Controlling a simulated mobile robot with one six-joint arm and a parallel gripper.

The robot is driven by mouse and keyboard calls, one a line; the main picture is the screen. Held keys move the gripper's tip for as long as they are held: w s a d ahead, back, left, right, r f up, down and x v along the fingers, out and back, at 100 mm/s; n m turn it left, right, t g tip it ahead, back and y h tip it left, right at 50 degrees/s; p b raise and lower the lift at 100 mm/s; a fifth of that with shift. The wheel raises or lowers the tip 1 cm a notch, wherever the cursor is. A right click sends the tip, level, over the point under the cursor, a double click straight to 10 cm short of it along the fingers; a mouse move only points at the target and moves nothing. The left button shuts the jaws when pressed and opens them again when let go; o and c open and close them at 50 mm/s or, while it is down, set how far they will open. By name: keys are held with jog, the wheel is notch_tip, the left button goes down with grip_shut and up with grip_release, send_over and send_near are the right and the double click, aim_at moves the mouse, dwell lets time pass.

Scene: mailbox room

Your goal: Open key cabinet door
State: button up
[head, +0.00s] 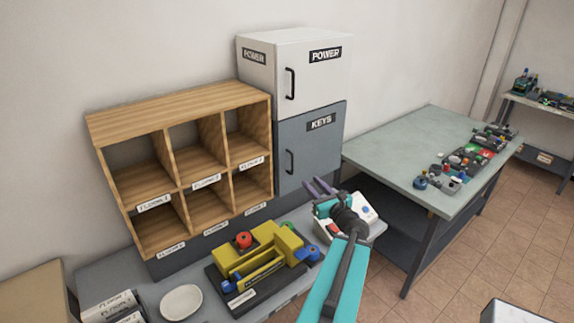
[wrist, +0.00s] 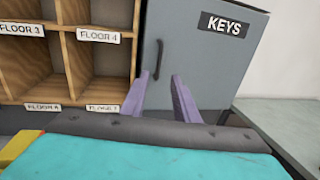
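The key cabinet is the lower grey-blue box labelled KEYS (head: 325,150), under a white POWER cabinet. Its door (wrist: 210,65) looks shut. A dark vertical handle (head: 290,161) sits on the left side of the door; it also shows in the wrist view (wrist: 158,60). My gripper (head: 319,187) has purple fingers and is in front of the lower part of the cabinet. In the wrist view the fingers (wrist: 157,92) are spread apart with nothing between them, below and around the line of the handle. They do not appear to touch it.
A wooden pigeonhole shelf (head: 180,92) stands directly left of the cabinet. A yellow and black device (head: 262,262) and a white plate (head: 181,302) lie on the counter below. A green-topped table (head: 415,140) with several small items stands to the right.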

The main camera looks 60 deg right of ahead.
jog(key=shift+w+d+f+b, duration=0.2)
jog(key=shift+w+b, duration=0.15)
jog(key=shift+b, duration=0.85)
jog(key=b+x, duration=0.2)
jog(key=b, duration=0.7)
jog(key=x, duration=1.1)
jog(key=shift+r, duration=0.2)
dwell(0.4)
grip_shut()
